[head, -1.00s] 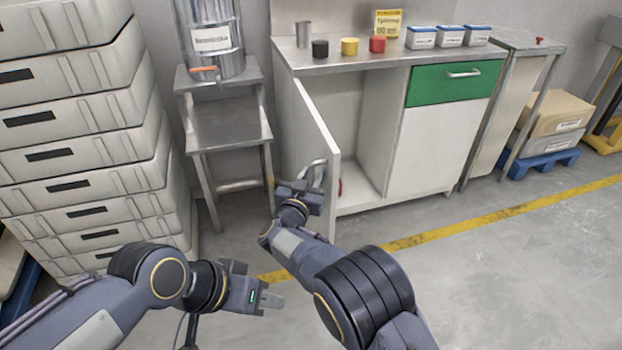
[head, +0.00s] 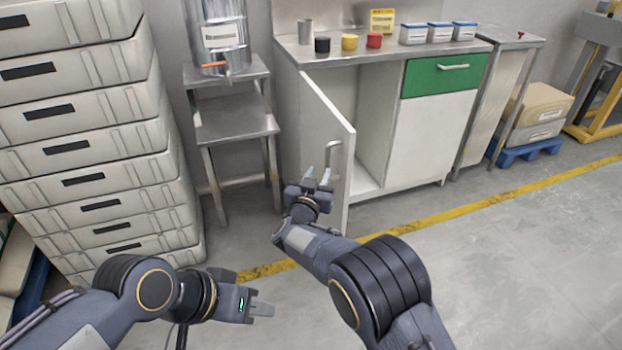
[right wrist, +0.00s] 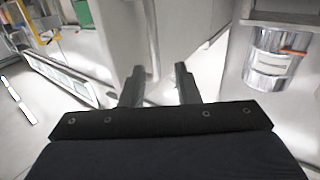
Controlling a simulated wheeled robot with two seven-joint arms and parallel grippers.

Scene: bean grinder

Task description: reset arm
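My left gripper (head: 262,308) is low at the left, over bare floor. Its fingertips look close together, but from this side I cannot tell whether they are shut. My right gripper (head: 318,178) is in front of the open white cabinet door (head: 330,130), just below the door's handle (head: 333,147). Its two fingers stand apart with nothing between them. The right wrist view shows the same open gripper (right wrist: 160,85), with a pale panel behind it. It looks apart from the handle.
A white cabinet (head: 435,140) with a green drawer (head: 440,76) stands behind. Cups and boxes sit on its counter (head: 390,52). Stacked grey crates (head: 90,150) stand at the left, beside a metal stand (head: 235,130) with a metal drum (head: 222,40). Floor at the right is free.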

